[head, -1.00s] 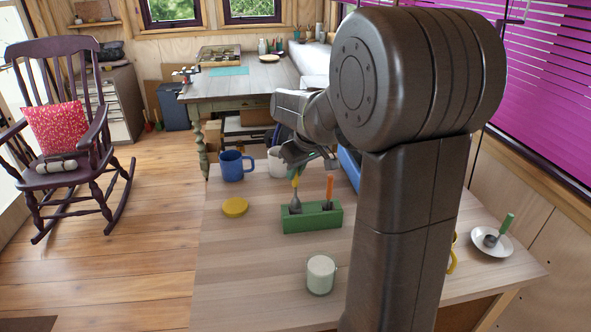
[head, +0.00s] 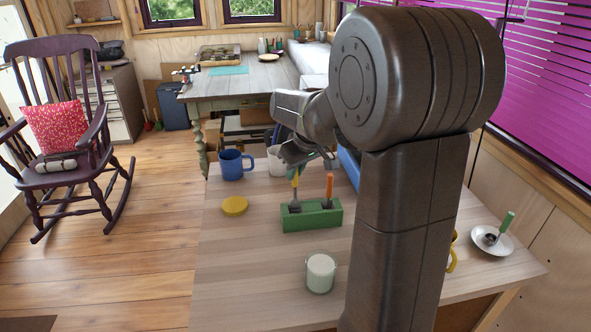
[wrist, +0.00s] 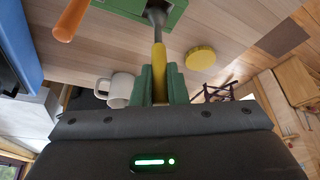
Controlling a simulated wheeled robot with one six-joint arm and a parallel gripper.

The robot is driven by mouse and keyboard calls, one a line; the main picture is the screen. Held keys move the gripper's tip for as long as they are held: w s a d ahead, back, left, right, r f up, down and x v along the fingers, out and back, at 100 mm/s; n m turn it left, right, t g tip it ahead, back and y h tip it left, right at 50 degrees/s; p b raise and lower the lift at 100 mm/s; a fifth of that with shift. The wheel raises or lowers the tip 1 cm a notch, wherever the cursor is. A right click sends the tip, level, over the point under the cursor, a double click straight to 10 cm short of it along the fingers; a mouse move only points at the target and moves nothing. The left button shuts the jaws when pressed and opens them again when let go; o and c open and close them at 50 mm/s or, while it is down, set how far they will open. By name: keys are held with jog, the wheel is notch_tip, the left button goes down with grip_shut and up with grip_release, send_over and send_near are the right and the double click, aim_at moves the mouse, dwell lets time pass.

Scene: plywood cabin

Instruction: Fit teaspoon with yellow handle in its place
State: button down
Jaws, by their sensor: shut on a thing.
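My gripper (wrist: 158,85) is shut on the yellow handle (wrist: 159,60) of a teaspoon in the wrist view. The teaspoon is roughly upright, its metal end down at the green block (head: 317,219). Its metal part (head: 295,207) shows at the left end of the block's top in the head view. I cannot tell how deep it sits in the block. A second utensil with an orange handle (head: 330,184) stands in the block's right part. In the head view the fingertips are partly hidden at the handle's top.
A blue mug (head: 231,165), white mug (head: 275,162) and yellow lid (head: 234,206) are near the block. A glass of white stuff (head: 320,272) stands in front. A white saucer (head: 492,241) with a green-handled utensil lies right. The table's left front is clear.

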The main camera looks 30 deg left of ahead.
aim_at(297, 181)
jog(key=shift+f+b, duration=1.75)
jog(key=shift+f, duration=0.7)
dwell(0.6)
jog(key=c, duration=1.8)
grip_release()
jog(key=o, duration=1.1)
jog(key=shift+r, duration=0.1)
jog(key=shift+p+v, duration=2.15)
jog(key=shift+v, duration=1.35)
